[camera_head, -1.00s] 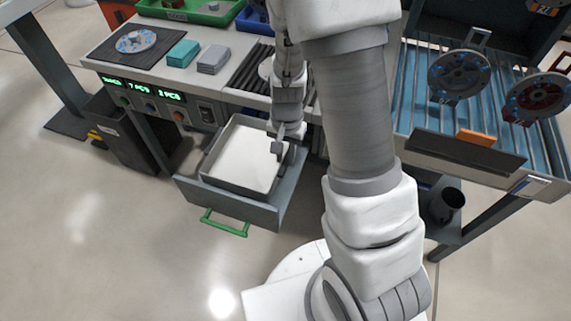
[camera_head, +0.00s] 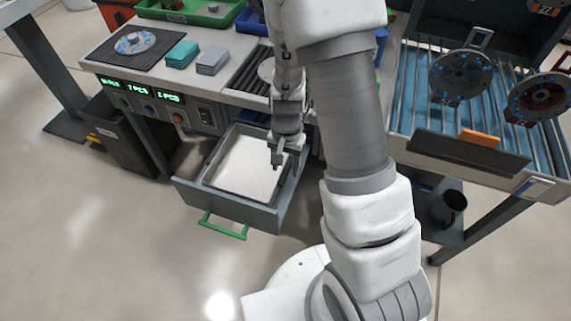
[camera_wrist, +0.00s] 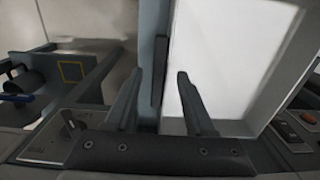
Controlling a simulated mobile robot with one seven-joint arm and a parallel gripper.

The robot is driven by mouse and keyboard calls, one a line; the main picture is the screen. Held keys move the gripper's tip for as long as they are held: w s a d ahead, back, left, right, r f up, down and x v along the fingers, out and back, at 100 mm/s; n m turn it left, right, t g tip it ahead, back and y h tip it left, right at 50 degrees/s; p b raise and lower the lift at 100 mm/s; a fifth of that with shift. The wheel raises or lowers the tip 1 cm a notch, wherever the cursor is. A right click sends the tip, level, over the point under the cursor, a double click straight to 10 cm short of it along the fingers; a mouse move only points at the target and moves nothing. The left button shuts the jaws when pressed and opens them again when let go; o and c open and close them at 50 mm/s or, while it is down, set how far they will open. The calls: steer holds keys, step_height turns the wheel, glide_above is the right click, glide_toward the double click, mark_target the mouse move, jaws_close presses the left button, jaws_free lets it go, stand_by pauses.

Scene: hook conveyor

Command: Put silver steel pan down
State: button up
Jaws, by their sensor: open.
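The silver steel pan (camera_head: 243,168) is a shallow rectangular tray with a pale inside. It lies in the open grey-blue drawer (camera_head: 235,208) with the green handle, its rim low between the drawer walls. The pan (camera_wrist: 235,55) also fills the right side of the wrist view. My gripper (camera_head: 277,162) is above the pan's right side in the head view. Its two fingers (camera_wrist: 158,80) are spread apart with nothing held between them. In the wrist view the pan's side lies near the right finger; contact cannot be told. My arm and gripper hide part of the drawer's right back.
Above the drawer is a workbench with a mat (camera_head: 112,48), teal blocks (camera_head: 181,54), grey blocks (camera_head: 212,60) and a control panel (camera_head: 140,95). A dark bin (camera_head: 128,135) stands at left. A blue roller conveyor (camera_head: 420,105) is at right. The floor in front is clear.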

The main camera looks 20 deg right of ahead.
steer(key=shift+r, duration=0.1)
steer(key=s+r+n+t+p, duration=0.1)
steer(key=s+r+n+p, duration=0.1)
steer(key=r, duration=1.1)
steer(key=s+r+n+t+p, duration=0.2)
steer(key=s+r, duration=0.1)
steer(key=r, duration=1.1)
steer(key=s+r+n+t, duration=0.2)
steer(key=s+r+n, duration=0.1)
steer(key=s+r, duration=0.4)
steer(key=shift+s+r+t, duration=0.25)
steer(key=shift+s+t, duration=0.05)
steer(key=shift+s, duration=0.65)
steer(key=shift+r, duration=0.1)
step_height(320, 180, up, 10)
steer(key=p, duration=1)
steer(key=shift+r+p, duration=0.15)
steer(key=shift+p, duration=0.2)
